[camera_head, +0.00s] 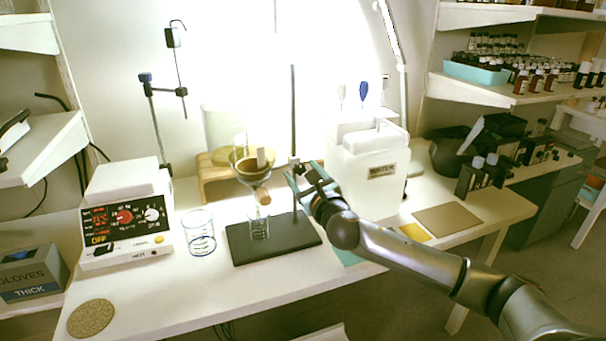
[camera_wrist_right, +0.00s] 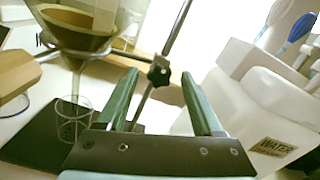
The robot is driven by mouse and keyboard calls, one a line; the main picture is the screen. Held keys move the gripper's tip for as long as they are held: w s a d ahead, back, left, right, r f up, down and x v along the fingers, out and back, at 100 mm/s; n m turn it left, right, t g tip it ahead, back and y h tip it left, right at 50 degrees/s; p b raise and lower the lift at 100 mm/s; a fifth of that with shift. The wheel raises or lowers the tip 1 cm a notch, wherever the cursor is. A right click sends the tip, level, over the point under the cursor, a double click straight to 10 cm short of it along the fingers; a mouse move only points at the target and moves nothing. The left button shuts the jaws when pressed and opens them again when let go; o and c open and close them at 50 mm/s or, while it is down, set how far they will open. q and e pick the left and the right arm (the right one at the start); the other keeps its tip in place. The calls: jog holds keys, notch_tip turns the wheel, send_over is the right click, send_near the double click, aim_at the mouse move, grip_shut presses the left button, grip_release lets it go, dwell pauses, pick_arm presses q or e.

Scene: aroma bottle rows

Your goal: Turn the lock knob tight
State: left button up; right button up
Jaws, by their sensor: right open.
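The lock knob (camera_wrist_right: 159,72) is a small black lobed knob on the clamp of the stand's upright rod. In the head view the knob (camera_head: 294,161) is small and partly hidden by my gripper. My right gripper (camera_wrist_right: 158,80) is open, with its two green fingertips to either side of the knob in the picture. I cannot tell whether they touch it. In the head view the right gripper (camera_head: 300,180) is close to the rod (camera_head: 293,110). The clamp's ring holds a funnel (camera_wrist_right: 75,28) with a tan filter. My left gripper is not in view.
A glass beaker (camera_head: 259,224) stands on the dark stand base (camera_head: 240,247) below the funnel. Another beaker (camera_head: 199,238) is to its left. A white water container (camera_head: 372,180) stands close on the right. A heater with dials (camera_head: 126,222) is at left. The table's front is mostly clear.

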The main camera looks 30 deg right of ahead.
grip_shut()
dwell(0.4)
